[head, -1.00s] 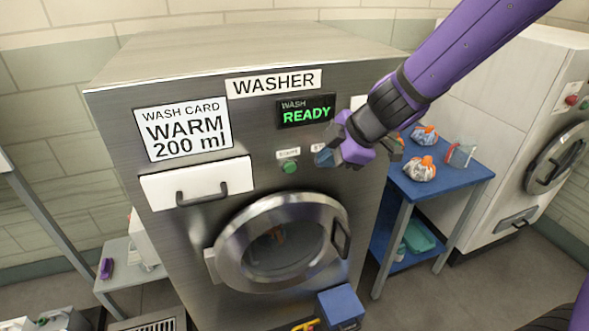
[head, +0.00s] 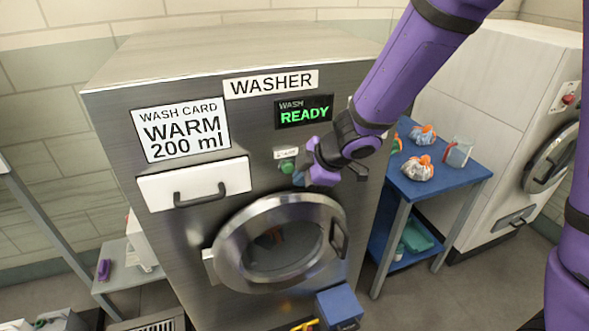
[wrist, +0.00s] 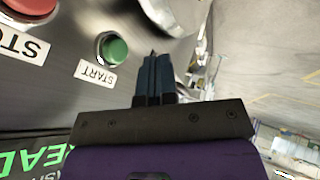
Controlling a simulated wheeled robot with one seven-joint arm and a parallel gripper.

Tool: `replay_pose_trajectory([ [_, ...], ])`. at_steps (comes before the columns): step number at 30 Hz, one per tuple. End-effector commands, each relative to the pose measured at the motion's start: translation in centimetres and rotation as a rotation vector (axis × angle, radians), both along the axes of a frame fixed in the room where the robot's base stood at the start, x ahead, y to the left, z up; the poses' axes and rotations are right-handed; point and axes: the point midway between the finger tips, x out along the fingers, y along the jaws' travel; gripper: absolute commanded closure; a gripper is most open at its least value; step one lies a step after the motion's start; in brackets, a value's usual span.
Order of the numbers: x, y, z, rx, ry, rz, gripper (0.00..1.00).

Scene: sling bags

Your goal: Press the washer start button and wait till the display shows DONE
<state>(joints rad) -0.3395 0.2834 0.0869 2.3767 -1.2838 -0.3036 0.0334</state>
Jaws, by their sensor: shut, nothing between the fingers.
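The steel washer (head: 180,240) stands in the middle of the head view with its round door (head: 228,258) closed. Its display (head: 304,112) reads WASH READY in green. The green start button (head: 287,167) is on the front panel below the display. In the wrist view the green button (wrist: 112,48) sits above its START label (wrist: 95,73). My gripper (head: 299,179) is shut and empty just right of the green button. In the wrist view its fingertips (wrist: 155,60) are beside the button, and I see no contact.
A red button (wrist: 30,5) with a STOP label is near the start button. A wash card (head: 183,132) reads WARM 200 ml above a white drawer (head: 155,192). A blue table (head: 455,185) with bagged items and a jug stands right of the washer.

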Motion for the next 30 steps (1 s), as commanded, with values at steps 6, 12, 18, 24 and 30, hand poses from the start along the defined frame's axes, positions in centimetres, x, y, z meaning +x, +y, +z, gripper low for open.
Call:
replay_pose_trajectory([
  [6, 1.5, 0.8, -0.8, -0.001, -0.002, 0.0, 1.0],
  [12, 3.3, 1.3, -0.8, -0.001, -0.002, 0.0, 1.0],
  [18, 4.2, 1.6, -0.8, -0.001, -0.002, 0.0, 1.0],
  [24, 4.2, 1.6, -0.8, -0.001, -0.001, 0.0, 1.0],
  [30, 4.5, 1.6, -0.8, 0.0, -0.002, -0.001, 1.0],
])
